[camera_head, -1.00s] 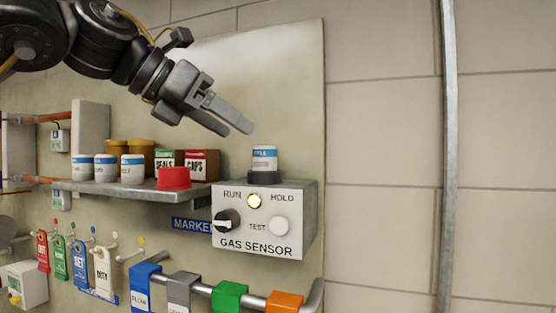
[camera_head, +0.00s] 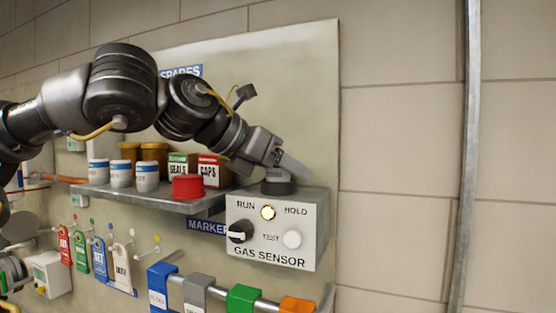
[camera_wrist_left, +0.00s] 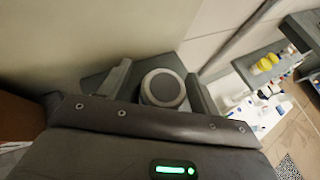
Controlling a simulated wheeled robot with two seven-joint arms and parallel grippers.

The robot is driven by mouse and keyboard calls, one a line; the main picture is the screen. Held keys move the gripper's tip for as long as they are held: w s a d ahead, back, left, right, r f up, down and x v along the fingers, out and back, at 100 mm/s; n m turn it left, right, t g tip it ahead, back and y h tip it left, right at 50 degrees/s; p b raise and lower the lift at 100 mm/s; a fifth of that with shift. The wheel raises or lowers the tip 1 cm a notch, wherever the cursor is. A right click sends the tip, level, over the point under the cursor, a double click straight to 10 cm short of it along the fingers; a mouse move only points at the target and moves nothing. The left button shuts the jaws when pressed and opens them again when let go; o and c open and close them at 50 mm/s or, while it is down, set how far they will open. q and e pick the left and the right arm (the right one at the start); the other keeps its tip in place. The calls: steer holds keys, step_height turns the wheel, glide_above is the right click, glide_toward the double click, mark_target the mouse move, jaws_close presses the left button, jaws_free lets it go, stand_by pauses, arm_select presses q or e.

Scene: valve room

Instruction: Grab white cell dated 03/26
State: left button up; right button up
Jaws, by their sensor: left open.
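My left gripper (camera_head: 288,164) is open over the top of the gas sensor box (camera_head: 272,229). In the left wrist view its two fingers stand on either side of a round cell with a grey top and pale rim (camera_wrist_left: 163,88), with no grip on it. In the head view the gripper hides this cell, leaving the dark socket (camera_head: 278,187) visible below. Three white cells with blue bands (camera_head: 147,177) stand upright on the shelf (camera_head: 150,197). I cannot read a date on any cell. My right gripper is not in view.
Colored tags and a rail hang below.

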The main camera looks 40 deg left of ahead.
arm_select(q)
steer(key=shift+w+d+f, duration=0.1)
steer(key=shift+w+f, duration=0.1)
steer(key=shift+w, duration=0.15)
steer(key=shift+s+d+r, duration=0.1)
steer(key=shift+s, duration=0.15)
steer(key=shift+c, duration=1.7)
steer(key=c, duration=0.7)
steer(key=shift+c, duration=0.2)
